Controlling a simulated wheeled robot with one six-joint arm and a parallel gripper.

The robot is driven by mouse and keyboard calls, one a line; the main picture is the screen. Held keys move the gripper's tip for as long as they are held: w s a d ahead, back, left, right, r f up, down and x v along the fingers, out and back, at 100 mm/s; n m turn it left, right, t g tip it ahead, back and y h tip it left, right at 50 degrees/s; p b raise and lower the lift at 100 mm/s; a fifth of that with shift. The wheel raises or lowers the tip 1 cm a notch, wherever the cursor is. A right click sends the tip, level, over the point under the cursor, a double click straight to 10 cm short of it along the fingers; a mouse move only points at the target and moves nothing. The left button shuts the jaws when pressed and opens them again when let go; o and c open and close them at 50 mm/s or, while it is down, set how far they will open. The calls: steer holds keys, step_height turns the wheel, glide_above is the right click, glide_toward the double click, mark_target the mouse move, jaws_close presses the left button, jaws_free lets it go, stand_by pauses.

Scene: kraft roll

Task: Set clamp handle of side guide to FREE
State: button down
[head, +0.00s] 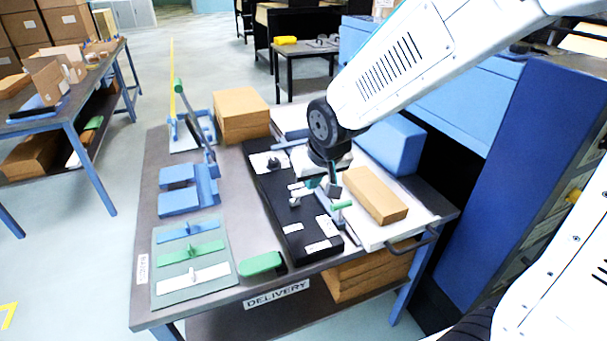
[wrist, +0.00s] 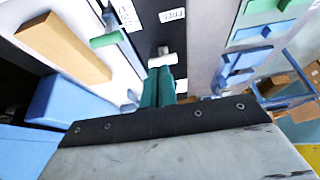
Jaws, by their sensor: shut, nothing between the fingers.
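My gripper (wrist: 164,78) is shut and empty, its two teal fingers together, low over the black panel (head: 268,190). In the wrist view a small white lever (wrist: 162,60) stands just beyond the fingertips; I cannot tell whether they touch. A white FREE label (wrist: 172,15) lies on the panel farther on, upside down in this view. In the head view my gripper (head: 313,183) hangs above the panel's middle, close to the white lever (head: 295,201). A green-topped handle (head: 342,205) stands on a metal strip to the right. The lever's exact setting is unclear.
A cardboard box (head: 374,194) lies on a white board right of the panel. A blue block (head: 390,145) stands behind. Bare table shows left of the panel.

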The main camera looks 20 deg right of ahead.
steer(key=shift+s+r, duration=0.2)
steer(key=shift+s, duration=0.65)
steer(key=shift+s+d, duration=0.1)
steer(key=s+d+r+g, duration=0.1)
steer(key=s+d+r, duration=0.2)
steer(key=s, duration=0.8)
steer(key=s+d+r+m+g, duration=0.1)
steer(key=s+d+r+g, duration=0.1)
steer(key=s+d+r, duration=0.2)
steer(key=s+r, duration=0.3)
steer(key=s, duration=0.4)
steer(key=shift+d+g, duration=0.2)
steer(key=shift+g, duration=0.1)
